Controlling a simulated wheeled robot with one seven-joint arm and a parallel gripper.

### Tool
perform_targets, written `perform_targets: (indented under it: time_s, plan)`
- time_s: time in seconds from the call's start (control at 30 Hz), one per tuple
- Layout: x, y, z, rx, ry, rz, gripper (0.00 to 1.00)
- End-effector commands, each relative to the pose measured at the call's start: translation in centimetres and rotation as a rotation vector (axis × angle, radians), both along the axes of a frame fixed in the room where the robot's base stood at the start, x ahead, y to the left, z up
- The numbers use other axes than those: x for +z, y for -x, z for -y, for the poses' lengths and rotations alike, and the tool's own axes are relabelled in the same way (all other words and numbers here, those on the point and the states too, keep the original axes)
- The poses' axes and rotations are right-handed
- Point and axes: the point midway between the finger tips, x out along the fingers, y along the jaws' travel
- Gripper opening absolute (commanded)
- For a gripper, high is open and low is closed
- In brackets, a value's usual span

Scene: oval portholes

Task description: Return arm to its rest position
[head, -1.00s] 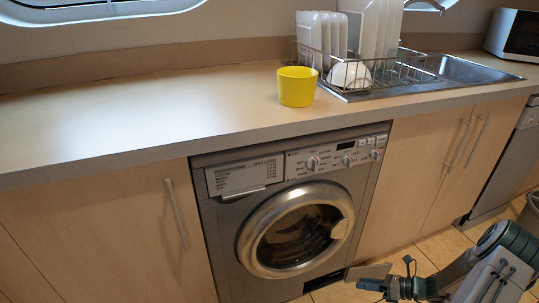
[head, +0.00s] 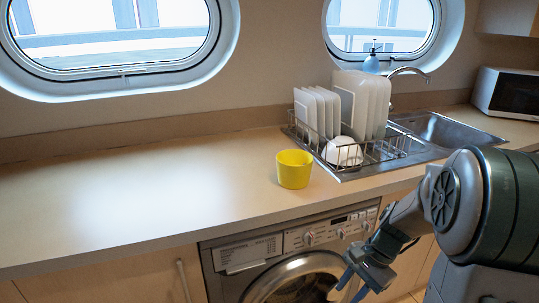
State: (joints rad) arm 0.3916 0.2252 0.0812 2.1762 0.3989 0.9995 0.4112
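My arm (head: 470,205) rises at the right of the head view and bends down toward the lower middle. My gripper (head: 347,284) is at its end, in front of the washing machine and below the counter's front edge. Its blue-grey fingers point down and to the left and look spread apart, with nothing seen between them. It is apart from the counter and everything on it.
A yellow cup (head: 294,169) stands on the counter (head: 130,205). A dish rack (head: 385,152) with white plates is by the sink (head: 450,131). A microwave (head: 508,93) is at the far right. The washing machine (head: 240,285) is below. The counter's left is clear.

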Motion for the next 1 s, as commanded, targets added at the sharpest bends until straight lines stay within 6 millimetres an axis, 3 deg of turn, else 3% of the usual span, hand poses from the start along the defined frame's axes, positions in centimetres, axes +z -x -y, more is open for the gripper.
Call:
perform_targets:
  time_s: [0.03, 0.1, 0.5, 0.73, 1.0]
  plan:
    - [2.9, 0.7, -0.6, 0.065, 0.034, 0.039, 0.33]
    - [5.3, 1.8, -1.3, 0.157, 0.079, 0.088, 0.33]
    - [17.2, 8.2, -3.8, 0.667, 0.326, 0.369, 0.33]
    - [20.7, 10.7, -4.1, 0.863, 0.421, 0.48, 0.33]
    - [21.2, 11.3, -4.1, 0.916, 0.447, 0.506, 0.33]
